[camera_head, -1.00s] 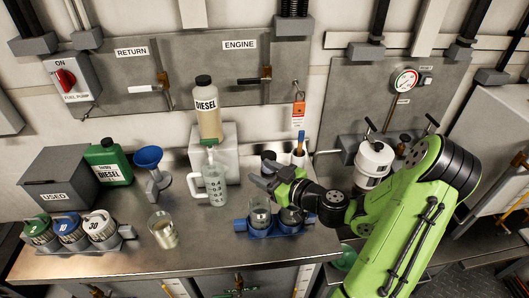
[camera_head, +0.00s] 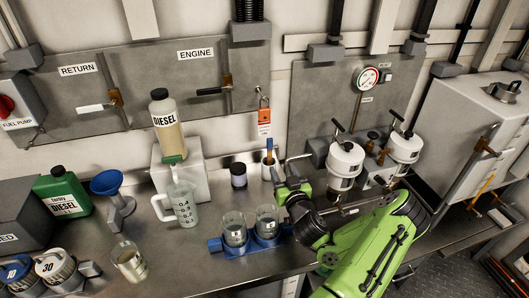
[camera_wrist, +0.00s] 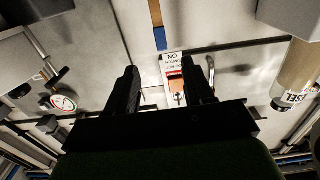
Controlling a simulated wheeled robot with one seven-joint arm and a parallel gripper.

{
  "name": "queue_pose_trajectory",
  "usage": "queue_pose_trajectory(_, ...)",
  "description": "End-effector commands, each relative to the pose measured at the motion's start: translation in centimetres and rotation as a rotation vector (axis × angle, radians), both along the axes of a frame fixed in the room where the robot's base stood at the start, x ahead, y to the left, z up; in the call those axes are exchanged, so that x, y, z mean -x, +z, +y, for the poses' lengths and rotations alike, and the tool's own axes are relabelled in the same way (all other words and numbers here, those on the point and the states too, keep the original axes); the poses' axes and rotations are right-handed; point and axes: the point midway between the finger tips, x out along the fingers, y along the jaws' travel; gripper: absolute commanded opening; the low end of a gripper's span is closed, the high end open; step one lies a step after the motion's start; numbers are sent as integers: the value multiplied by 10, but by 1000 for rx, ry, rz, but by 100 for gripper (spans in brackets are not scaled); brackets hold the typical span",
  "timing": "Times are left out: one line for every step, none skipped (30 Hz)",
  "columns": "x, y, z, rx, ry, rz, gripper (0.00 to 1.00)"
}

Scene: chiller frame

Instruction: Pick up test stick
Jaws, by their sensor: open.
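The test stick (camera_head: 270,146) has a blue upper end and a wooden shaft. It stands upright in a white cup (camera_head: 267,170) at the back of the bench, with its lower end hidden in the cup. In the wrist view the stick (camera_wrist: 160,38) comes in from the top edge, blue end pointing down toward the gap between my fingers. My gripper (camera_head: 287,170) is just right of the cup and apart from the stick. In the wrist view my gripper (camera_wrist: 161,68) has its two dark fingers spread with nothing between them.
A blue holder (camera_head: 215,246) with two glass beakers stands in front of the cup. A dark-lidded jar (camera_head: 238,175), a clear jug (camera_head: 184,205) and a diesel bottle (camera_head: 166,125) are to its left. White filter housings (camera_head: 345,160) stand right. A red tag (camera_head: 264,122) hangs behind.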

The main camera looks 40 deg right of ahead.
Motion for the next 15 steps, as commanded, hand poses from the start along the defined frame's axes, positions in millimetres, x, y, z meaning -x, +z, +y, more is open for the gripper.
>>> queue_pose_trajectory(-12,9,-4,13,7,1,52)
queue_pose_trajectory(-18,10,-7,16,8,0,52)
queue_pose_trajectory(-26,9,-11,12,7,2,52)
queue_pose_trajectory(-31,9,-14,14,7,2,52)
queue_pose_trajectory(-37,11,-17,15,9,-1,52)
queue_pose_trajectory(-44,10,-21,14,9,0,52)
queue_pose_trajectory(-50,10,-24,12,8,0,52)
queue_pose_trajectory(-55,10,-27,13,8,1,52)
queue_pose_trajectory(-62,11,-31,14,9,-3,52)
queue_pose_trajectory(-66,10,-34,13,8,-3,52)
queue_pose_trajectory(-70,9,-36,12,8,-3,52)
queue_pose_trajectory(-75,8,-39,10,7,-4,52)
queue_pose_trajectory(-78,8,-41,9,6,-3,52)
queue_pose_trajectory(-80,7,-42,9,5,-3,52)
queue_pose_trajectory(-83,7,-44,8,5,-4,52)
